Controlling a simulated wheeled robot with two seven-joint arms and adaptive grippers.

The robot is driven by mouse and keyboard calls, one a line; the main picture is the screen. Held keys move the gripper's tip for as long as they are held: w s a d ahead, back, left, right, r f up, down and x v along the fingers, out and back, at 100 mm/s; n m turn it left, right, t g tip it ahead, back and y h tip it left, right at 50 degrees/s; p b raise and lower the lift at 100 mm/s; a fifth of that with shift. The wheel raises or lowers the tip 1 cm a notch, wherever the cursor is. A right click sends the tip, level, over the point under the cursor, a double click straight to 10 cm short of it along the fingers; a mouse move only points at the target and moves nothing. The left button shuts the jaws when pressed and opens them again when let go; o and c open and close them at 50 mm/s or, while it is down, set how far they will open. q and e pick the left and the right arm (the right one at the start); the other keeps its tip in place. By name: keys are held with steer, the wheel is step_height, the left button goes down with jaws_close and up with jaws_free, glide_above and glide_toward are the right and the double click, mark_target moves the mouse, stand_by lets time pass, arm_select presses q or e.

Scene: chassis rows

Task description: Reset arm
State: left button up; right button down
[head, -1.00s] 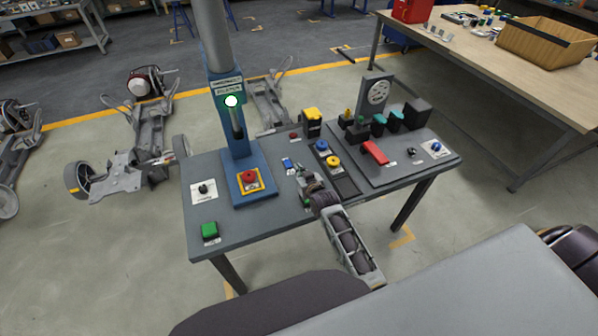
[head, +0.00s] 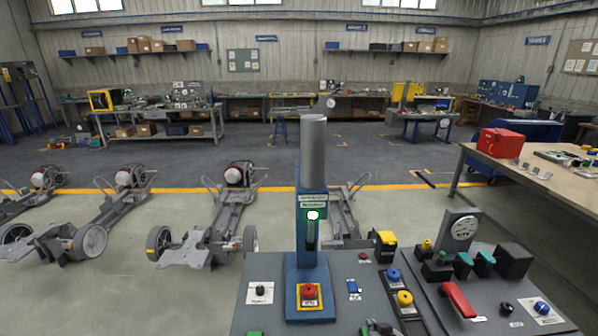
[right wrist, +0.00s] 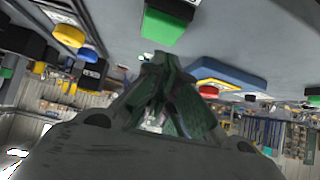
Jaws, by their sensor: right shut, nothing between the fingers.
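My right gripper (head: 378,328) shows only as a small part at the bottom edge of the head view, over the front of the grey control table (head: 348,277). In the right wrist view its fingertips (right wrist: 157,60) are together with nothing between them. That view is upside down and shows a green button block (right wrist: 168,20) close to the fingertips, apart from them as far as I can tell. A red button (right wrist: 209,91) on a yellow and blue base is to the right. My left gripper is in neither view.
A blue press column (head: 311,240) with a lit green lamp stands on the table, with a red button (head: 309,291) at its foot. A red lever (head: 458,299) and several knobs are to the right. A wooden workbench (head: 540,182) is at far right. Wheeled chassis (head: 205,245) stand at left.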

steer(key=shift+s+r+n+g, duration=0.25)
steer(key=shift+s+r+g, duration=1.25)
steer(key=shift+s, duration=3.8)
steer(key=shift+s+r+n+g, duration=0.25)
steer(key=shift+s+r+g, duration=1.2)
steer(key=shift+s, duration=3.85)
step_height(320, 180, down, 35)
steer(key=s+g+b, duration=0.2)
steer(key=s, duration=0.1)
steer(key=s+d+f, duration=0.2)
steer(key=s+f, duration=0.8)
steer(key=s, duration=0.1)
steer(key=s+d+f+g, duration=0.1)
steer(key=s+d+f, duration=0.1)
steer(key=s+f, duration=0.9)
steer(key=shift+h+b, duration=0.3)
steer(key=shift+b, duration=0.1)
